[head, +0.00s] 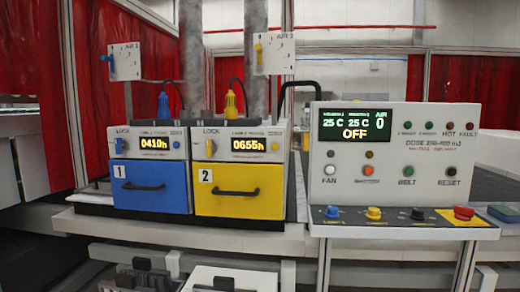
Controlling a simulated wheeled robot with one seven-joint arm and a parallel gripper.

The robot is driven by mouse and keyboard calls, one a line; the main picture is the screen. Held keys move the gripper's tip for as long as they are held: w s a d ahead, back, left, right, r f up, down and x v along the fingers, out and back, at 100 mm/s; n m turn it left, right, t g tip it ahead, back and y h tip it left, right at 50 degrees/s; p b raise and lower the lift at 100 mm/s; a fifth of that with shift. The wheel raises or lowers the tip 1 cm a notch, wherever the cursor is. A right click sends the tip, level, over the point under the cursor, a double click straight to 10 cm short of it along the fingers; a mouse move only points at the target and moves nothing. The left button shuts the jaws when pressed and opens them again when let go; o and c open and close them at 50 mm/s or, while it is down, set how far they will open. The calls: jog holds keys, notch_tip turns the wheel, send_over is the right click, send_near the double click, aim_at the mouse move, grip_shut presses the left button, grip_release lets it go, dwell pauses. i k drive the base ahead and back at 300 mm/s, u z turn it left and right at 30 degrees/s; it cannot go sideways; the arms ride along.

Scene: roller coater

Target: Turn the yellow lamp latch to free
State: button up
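The yellow lamp latch (210,147) is a small yellow knob below the word LOCK. It sits at the left of the white front panel (240,134) on the yellow lamp unit (235,204), which is marked 2. It appears roughly upright, but it is too small to read its exact setting. The display beside it (248,143) reads 0655h. A black handle (236,192) is on the yellow front below, which looks closed. My gripper is not in view.
A blue lamp unit (140,208) with its blue latch (120,146) stands directly left. A yellow plug (231,104) with a black cable is above the yellow unit. A control panel (393,175) stands right, with a red button (464,212) on its ledge.

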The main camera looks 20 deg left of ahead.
aim_at(211, 146)
jog(key=z, duration=2.3)
jog(key=k, duration=2.15)
jog(key=u, duration=1.85)
jog(key=i, duration=0.65)
jog(key=u, duration=0.05)
